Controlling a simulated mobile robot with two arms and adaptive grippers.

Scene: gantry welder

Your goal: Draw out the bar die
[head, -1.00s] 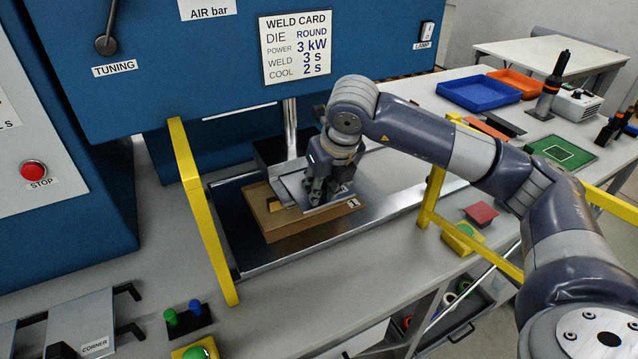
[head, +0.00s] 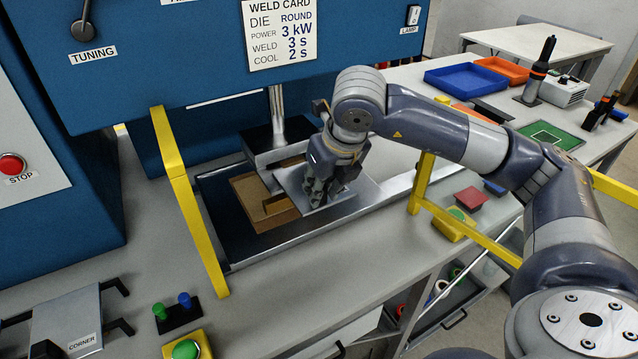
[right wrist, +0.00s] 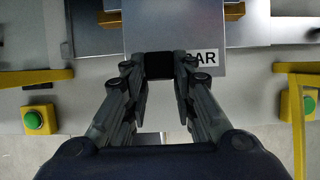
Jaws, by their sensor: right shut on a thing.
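The bar die (head: 366,192) is a flat grey metal plate under my right gripper in the head view. In the right wrist view the plate (right wrist: 205,25) carries a label of which "AR" is readable, partly covered by a finger. My right gripper (head: 318,196) is shut on the die's black handle, which also shows between the fingertips in the right wrist view (right wrist: 159,66). My arm and fingers hide part of the plate. My left gripper is not in view.
A yellow guard bar (head: 185,195) stands left of the press bed and a yellow frame (head: 423,185) stands right. A corner die (head: 65,315) lies at lower left. The weld card (head: 280,32) reads die round.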

